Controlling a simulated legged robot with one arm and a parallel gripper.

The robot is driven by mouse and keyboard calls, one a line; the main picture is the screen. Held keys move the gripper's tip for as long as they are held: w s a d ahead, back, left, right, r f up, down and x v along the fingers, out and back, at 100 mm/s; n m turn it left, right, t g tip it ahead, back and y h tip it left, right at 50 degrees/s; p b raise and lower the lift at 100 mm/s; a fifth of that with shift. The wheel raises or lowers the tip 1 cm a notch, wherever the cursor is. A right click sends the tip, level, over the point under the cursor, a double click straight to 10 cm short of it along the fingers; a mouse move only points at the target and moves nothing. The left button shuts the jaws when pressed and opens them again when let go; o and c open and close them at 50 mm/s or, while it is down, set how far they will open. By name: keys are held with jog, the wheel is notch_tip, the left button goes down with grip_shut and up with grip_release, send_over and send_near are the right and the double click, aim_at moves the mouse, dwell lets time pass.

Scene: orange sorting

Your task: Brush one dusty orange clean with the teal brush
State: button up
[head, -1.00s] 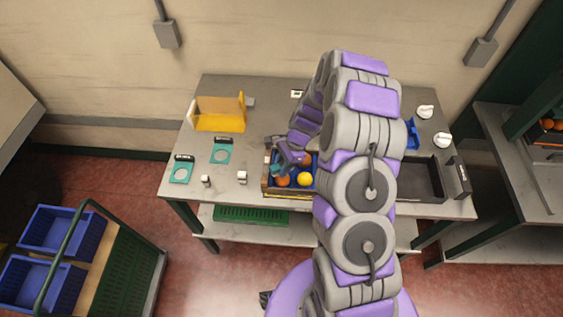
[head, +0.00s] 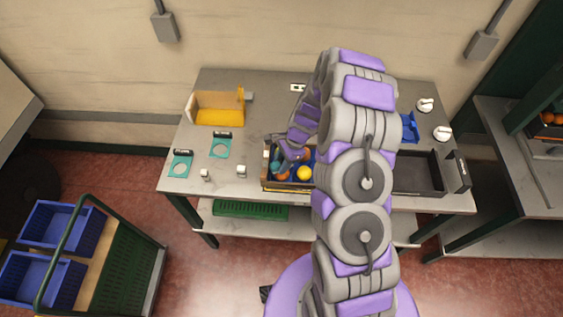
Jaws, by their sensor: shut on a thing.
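My gripper (head: 285,157) is at the near-left part of the crate (head: 291,187), low over the fruit. It is shut on a teal thing that looks like the teal brush (head: 276,166); the fingers and the brush are small and partly hidden. The brush end is down among the fruit; I cannot tell whether it touches an orange. A bright yellow-orange fruit (head: 304,173) lies in the blue-lined crate. A darker orange (head: 307,155) shows behind it, beside the gripper. My arm hides the right part of the crate. Dust on the fruit is too small to make out.
Two teal ring plates (head: 180,165) and small white blocks (head: 241,172) are on the left of the table (head: 262,100). A yellow-based holder (head: 217,117) stands behind them. A black tray (head: 416,187), a blue item (head: 409,129) and white knobs (head: 442,133) are right.

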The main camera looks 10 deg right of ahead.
jog(key=shift+f, duration=0.5)
dwell(1.6)
jog(key=shift+d, duration=0.15)
jog(key=shift+w+d+p, duration=0.15)
jog(key=shift+d+p, duration=0.15)
jog(key=shift+d, duration=0.2)
jog(key=shift+s+a+r, duration=0.1)
jog(key=shift+s+a, duration=0.05)
jog(key=shift+a, duration=0.55)
jog(key=shift+s+a, duration=0.15)
jog(key=shift+a, duration=0.55)
jog(key=shift+w+d+p, duration=0.15)
jog(key=shift+w+d, duration=0.05)
jog(key=shift+d, duration=0.55)
jog(key=shift+w+d+p, duration=0.15)
jog(key=shift+d, duration=0.55)
jog(key=shift+a, duration=0.15)
